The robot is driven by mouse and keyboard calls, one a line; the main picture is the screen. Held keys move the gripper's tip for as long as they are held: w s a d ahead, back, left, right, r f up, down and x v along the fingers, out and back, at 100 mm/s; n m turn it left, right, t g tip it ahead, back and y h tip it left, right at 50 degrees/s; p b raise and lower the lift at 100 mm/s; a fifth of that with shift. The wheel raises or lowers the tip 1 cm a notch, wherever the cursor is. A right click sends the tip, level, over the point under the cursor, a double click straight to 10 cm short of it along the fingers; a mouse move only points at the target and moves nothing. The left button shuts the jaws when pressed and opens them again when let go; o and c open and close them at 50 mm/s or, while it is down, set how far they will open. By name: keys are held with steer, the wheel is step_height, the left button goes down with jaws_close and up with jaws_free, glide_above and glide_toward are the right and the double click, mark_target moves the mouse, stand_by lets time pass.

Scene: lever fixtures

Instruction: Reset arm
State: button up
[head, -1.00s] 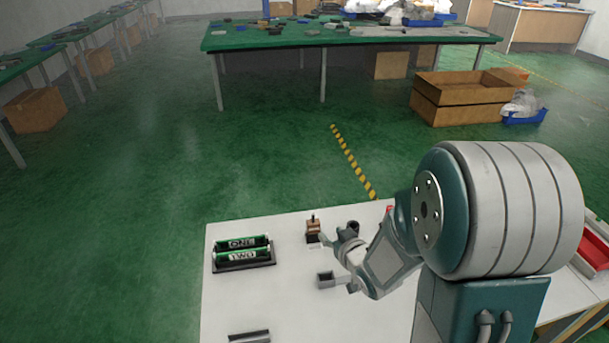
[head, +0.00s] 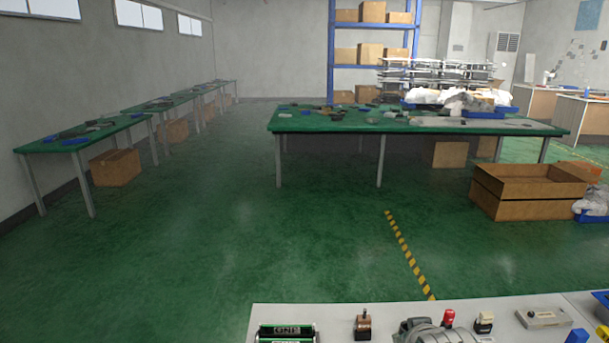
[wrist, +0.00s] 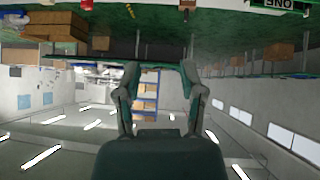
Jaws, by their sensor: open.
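My gripper (wrist: 160,78) shows in the wrist view with its two dark fingers apart and nothing between them. That view is upside down and looks across the room. In the head view only a grey part of my arm (head: 422,331) shows at the bottom edge, over the white worktable (head: 332,316); the gripper's fingers are not clear there.
A holder with a green-and-black cell marked ONE (head: 286,332) sits at the worktable's left, cut off below. A grey fixture (head: 543,318) and a blue item (head: 577,336) are at the right. A green table (head: 400,124) and open cartons (head: 528,190) stand beyond clear floor.

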steer(key=s+a+r+g, duration=0.2)
steer(key=s, duration=0.5)
steer(key=s+a+r+g+y, duration=0.1)
steer(key=s+r, duration=0.2)
steer(key=s, duration=0.5)
steer(key=shift+a+r+g, duration=0.15)
steer(key=shift+a+g, duration=0.25)
